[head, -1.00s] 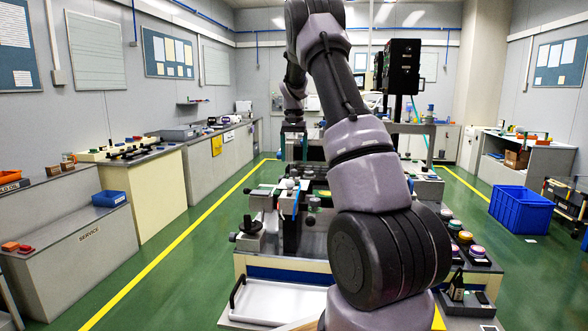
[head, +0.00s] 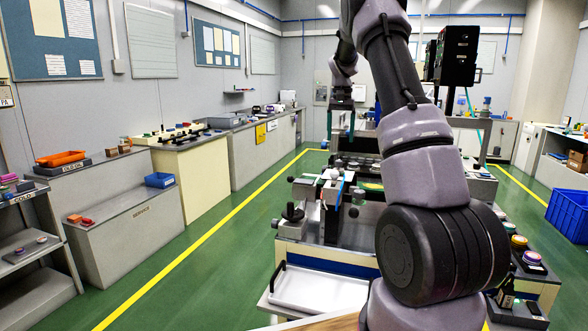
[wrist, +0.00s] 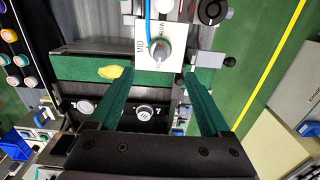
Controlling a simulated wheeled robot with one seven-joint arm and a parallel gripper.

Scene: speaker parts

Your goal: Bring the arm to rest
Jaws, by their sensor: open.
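My arm rises across the right of the head view, bends at the top and reaches forward over the workbench (head: 320,282). My gripper (head: 340,134) hangs fingers down beyond the bench's near end, small in the head view. In the wrist view my gripper (wrist: 159,72) shows two green fingers spread apart with nothing held between them. Beyond the fingertips is a white block with a grey knob (wrist: 159,50), apart from them as far as I can tell. A green strip with a yellow patch (wrist: 110,72) lies to the left of the block.
A white tray (head: 318,290) sits at the bench's near end. A black box (head: 457,55) stands high behind my arm. A blue crate (head: 568,214) is on the floor at right. Counters line the left wall. The green floor (head: 215,265) between is clear.

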